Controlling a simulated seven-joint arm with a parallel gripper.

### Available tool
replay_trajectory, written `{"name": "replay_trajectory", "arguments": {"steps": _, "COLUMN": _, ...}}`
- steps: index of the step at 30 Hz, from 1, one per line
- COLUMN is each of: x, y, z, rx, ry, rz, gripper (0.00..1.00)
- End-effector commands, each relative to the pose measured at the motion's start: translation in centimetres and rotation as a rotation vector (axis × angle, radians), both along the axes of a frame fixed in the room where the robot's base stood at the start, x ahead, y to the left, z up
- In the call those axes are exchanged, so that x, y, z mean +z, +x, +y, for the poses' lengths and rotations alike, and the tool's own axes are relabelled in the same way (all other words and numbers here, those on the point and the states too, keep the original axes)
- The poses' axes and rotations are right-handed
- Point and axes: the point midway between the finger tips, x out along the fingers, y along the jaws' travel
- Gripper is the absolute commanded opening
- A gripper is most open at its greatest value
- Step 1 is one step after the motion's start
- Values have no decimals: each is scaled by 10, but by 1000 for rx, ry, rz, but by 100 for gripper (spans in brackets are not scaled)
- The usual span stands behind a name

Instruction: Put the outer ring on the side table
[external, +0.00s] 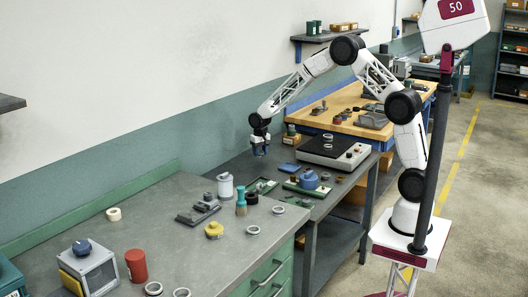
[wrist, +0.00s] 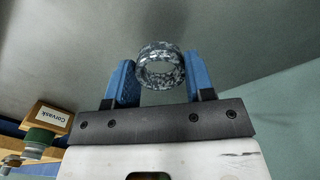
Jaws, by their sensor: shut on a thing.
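My gripper (wrist: 160,70) is shut on a speckled metal ring (wrist: 158,50), taken as the outer ring, held between its two blue fingers in the wrist view. In the external view my gripper (external: 260,148) points down above the back left part of the middle dark grey table (external: 243,166), near the green wall. The ring is too small to make out there. Which table is the side table I cannot tell; a long grey bench (external: 190,262) stands in front and a wood-topped bench (external: 350,98) behind.
A flat grey machine (external: 333,151) with a ring on top stands right of my gripper.

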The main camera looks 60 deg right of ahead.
Motion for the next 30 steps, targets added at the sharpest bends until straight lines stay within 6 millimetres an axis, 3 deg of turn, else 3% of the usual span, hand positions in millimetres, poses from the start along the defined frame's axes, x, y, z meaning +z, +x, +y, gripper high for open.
{"name": "replay_trajectory", "arguments": {"steps": 6, "x": -16, "y": 28, "z": 33, "rx": 105, "ry": 0, "rz": 1, "gripper": 20}}
{"name": "replay_trajectory", "arguments": {"steps": 12, "x": -20, "y": 37, "z": 44, "rx": 144, "ry": 0, "rz": 0, "gripper": 20}}
{"name": "replay_trajectory", "arguments": {"steps": 24, "x": -21, "y": 38, "z": 44, "rx": 147, "ry": 0, "rz": 0, "gripper": 20}}
{"name": "replay_trajectory", "arguments": {"steps": 30, "x": -21, "y": 38, "z": 27, "rx": 145, "ry": 0, "rz": 0, "gripper": 20}}
